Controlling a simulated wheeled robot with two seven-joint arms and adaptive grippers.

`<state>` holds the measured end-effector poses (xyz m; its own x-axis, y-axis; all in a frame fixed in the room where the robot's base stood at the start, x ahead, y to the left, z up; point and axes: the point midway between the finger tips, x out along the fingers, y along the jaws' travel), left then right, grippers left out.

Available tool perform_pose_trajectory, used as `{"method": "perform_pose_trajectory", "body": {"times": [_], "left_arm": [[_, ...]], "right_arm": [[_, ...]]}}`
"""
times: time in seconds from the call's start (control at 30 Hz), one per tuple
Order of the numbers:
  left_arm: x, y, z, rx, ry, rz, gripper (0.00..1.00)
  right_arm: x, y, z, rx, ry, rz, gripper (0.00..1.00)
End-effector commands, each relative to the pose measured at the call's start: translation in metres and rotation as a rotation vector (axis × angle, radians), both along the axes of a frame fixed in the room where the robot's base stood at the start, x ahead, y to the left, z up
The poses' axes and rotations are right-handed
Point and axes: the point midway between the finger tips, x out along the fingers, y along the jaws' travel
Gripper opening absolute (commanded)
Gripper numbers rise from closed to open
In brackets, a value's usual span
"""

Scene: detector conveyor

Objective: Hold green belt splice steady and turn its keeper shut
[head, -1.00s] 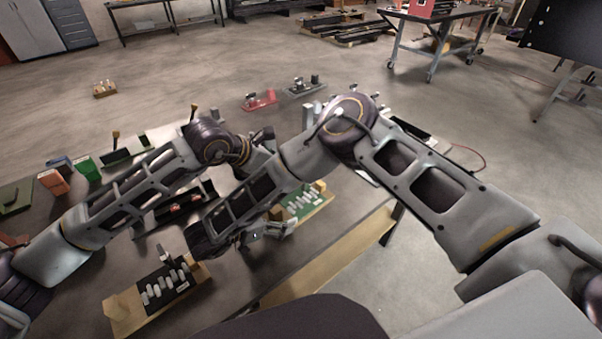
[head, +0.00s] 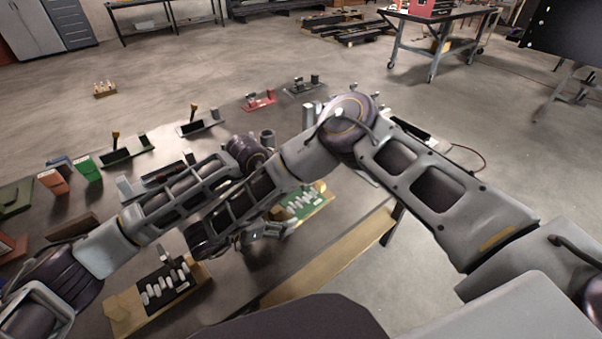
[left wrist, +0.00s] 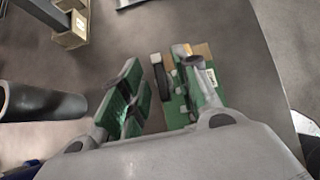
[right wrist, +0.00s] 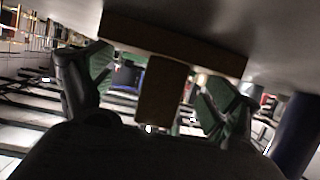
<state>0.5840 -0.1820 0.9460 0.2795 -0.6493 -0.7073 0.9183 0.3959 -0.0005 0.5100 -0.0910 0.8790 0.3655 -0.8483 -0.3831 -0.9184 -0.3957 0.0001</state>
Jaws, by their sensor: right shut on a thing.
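The green belt splice (head: 299,203) is a green plate with pale studs on a wooden base, at the front edge of the bench in the head view. My right gripper (head: 268,229) is at its near left side. In the right wrist view that gripper (right wrist: 160,88) is shut on the wooden block (right wrist: 162,95) under the base, though the contact is in shadow. My left gripper (left wrist: 160,88) is open above the splice, whose green plate shows in the left wrist view (left wrist: 182,108). The head view hides that gripper behind my right forearm.
A black splice on a wooden base (head: 118,312) lies at the front left. The bench ends just right of the green splice.

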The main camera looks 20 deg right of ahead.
Motion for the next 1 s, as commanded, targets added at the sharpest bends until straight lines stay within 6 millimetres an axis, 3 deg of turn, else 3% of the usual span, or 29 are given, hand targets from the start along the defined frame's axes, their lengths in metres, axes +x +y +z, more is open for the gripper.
{"method": "perform_pose_trajectory", "body": {"times": [0.37,0.63,1.0], "left_arm": [[0.0007,-0.0016,-0.0021,0.000,0.000,0.000,0.31],[0.0009,-0.0015,-0.0018,0.000,0.000,0.000,0.00],[0.0014,-0.0011,-0.0020,0.002,0.001,-0.016,0.00]], "right_arm": [[0.0003,-0.0001,0.0002,0.000,-0.001,0.000,0.48],[0.0002,-0.0002,0.0002,-0.001,-0.001,0.000,0.48],[0.0001,-0.0003,0.0002,-0.001,-0.001,0.000,0.48]]}}
